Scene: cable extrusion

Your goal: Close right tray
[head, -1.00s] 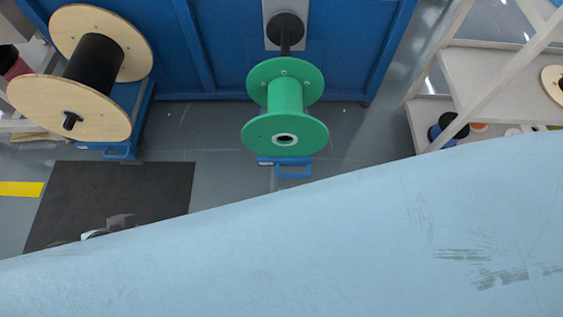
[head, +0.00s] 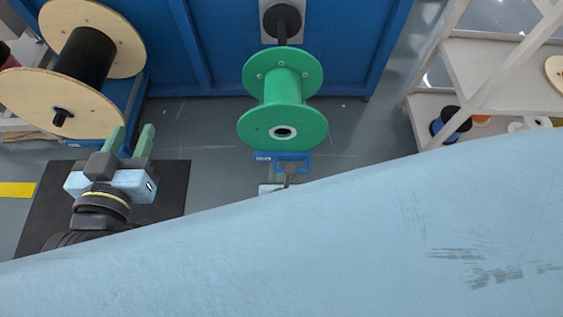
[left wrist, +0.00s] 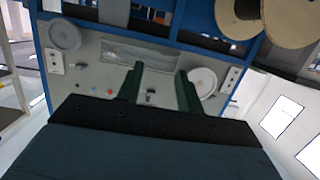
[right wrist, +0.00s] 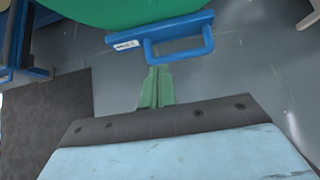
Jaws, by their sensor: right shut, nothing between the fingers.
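The right tray is the blue one under the green spool (head: 283,100). Its blue handle (head: 305,163) shows in the head view, and its front bar and handle loop (right wrist: 180,54) show in the right wrist view. My right gripper (head: 288,168) is shut and empty. In the right wrist view its green fingertips (right wrist: 158,70) are at the handle's near edge; I cannot tell whether they touch it. Part of the right gripper is hidden behind a large light-blue surface in the head view. My left gripper (head: 131,135) is open and empty, in front of the wooden spool.
A wooden spool (head: 50,98) with black winding stands on a blue stand at left. A dark mat (head: 172,185) lies on the floor. A pale shelf (head: 490,75) with small spools is at right.

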